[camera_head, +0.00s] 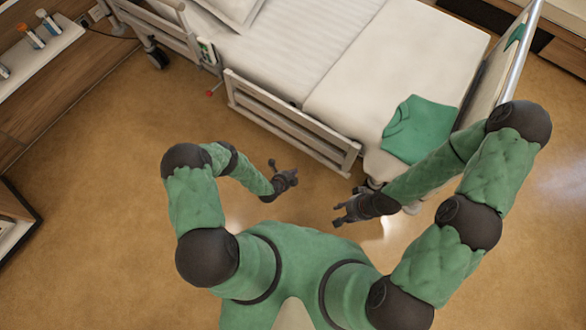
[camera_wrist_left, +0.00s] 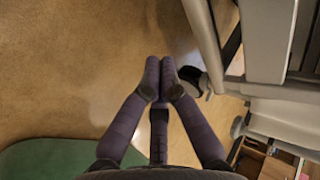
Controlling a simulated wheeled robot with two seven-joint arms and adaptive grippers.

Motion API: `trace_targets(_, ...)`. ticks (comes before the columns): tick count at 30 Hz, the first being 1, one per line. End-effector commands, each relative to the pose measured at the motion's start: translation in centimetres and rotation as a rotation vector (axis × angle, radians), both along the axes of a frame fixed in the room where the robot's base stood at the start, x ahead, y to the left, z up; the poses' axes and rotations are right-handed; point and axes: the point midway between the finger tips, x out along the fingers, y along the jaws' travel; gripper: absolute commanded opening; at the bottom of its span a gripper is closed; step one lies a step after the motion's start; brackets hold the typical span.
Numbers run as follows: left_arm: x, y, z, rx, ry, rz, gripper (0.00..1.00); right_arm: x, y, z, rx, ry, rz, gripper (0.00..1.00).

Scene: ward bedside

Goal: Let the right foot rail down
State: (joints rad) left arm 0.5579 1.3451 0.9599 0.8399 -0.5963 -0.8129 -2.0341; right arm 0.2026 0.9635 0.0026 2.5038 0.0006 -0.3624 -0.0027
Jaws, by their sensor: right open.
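The near-side foot rail (camera_head: 292,124) is a pale panel with long slots, running along the near side of the bed (camera_head: 375,65). Its top edge looks roughly level with the mattress, but its exact height is hard to judge from above. My left gripper (camera_head: 285,177) is just off the rail's near side, over the floor and apart from it. In the left wrist view its fingertips (camera_wrist_left: 160,68) meet with nothing between them, and pale bed parts show at the right. My right gripper (camera_head: 345,211) is open and empty near the rail's foot end, over the floor.
A small red knob (camera_head: 210,93) sticks out by the gap between the foot rail and the head-end rail (camera_head: 160,28). A folded green cloth (camera_head: 419,128) lies on the bed's foot end, beside the footboard (camera_head: 497,62). Bare floor (camera_head: 105,165) is open at left.

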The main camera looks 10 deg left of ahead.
Motion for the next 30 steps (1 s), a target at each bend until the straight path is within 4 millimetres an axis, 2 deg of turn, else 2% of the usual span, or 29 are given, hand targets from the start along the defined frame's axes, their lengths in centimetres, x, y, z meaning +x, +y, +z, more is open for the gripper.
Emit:
trace_targets(1,0.7,-0.4,-1.0,0.001,-0.001,-0.003,0.0,0.0,0.0,-0.9,0.0,0.0,0.0,0.41)
trace_targets(12,5.7,-2.1,-5.4,0.0,-0.003,-0.001,0.0,0.0,0.0,-4.4,0.0,0.0,0.0,0.41)
trace_targets(15,7.2,-2.6,-4.8,0.002,-0.004,-0.001,0.0,0.0,0.0,-4.7,0.0,0.0,0.0,0.41)
trace_targets(21,8.9,-3.2,-4.5,0.0,-0.001,0.0,0.0,0.0,0.0,-5.3,0.0,-0.001,0.0,0.41)
trace_targets(30,9.3,-3.3,-4.4,0.0,-0.001,0.001,0.0,0.0,0.0,-5.4,0.0,-0.001,0.0,0.41)
